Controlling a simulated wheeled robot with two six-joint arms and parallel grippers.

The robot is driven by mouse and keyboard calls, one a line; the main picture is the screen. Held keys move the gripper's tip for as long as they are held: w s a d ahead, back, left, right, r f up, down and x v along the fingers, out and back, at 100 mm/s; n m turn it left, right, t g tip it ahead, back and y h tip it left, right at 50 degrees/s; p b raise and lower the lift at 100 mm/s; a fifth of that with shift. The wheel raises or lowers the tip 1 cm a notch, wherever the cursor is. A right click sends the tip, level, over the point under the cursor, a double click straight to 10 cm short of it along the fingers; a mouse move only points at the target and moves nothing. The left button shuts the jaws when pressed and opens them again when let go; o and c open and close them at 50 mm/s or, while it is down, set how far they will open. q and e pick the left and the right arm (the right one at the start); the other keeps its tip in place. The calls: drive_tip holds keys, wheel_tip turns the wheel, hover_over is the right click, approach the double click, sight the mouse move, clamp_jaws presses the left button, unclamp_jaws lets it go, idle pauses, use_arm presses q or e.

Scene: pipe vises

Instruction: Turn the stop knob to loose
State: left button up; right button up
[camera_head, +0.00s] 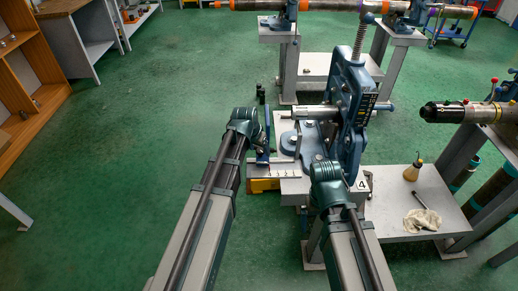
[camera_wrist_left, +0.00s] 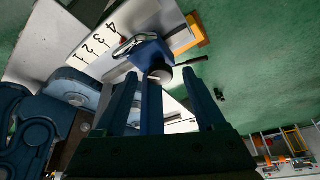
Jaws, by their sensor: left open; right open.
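The blue stop (camera_head: 264,157) sits on a white numbered scale plate (camera_head: 283,167) at the left side of the blue pipe vise (camera_head: 350,110). In the left wrist view the stop (camera_wrist_left: 146,52) shows close up, with a small grey round knob (camera_wrist_left: 161,74) facing my fingers. My left gripper (camera_head: 254,142) is open beside the stop. In the left wrist view its fingertips (camera_wrist_left: 160,78) are on either side of the knob, apart from each other; contact cannot be told. My right gripper (camera_head: 324,170) is open in front of the vise base, its fingertips partly hidden.
A pipe (camera_head: 465,112) with a black end lies further right. The green floor (camera_head: 150,120) at the left is clear.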

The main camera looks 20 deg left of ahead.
use_arm(q)
drive_tip(key=p+v, duration=1.2)
drive_tip(key=v, duration=0.1)
drive_tip(key=shift+s+r, duration=0.2)
drive_tip(key=shift+r, duration=0.05)
drive_tip(key=shift+a, duration=0.1)
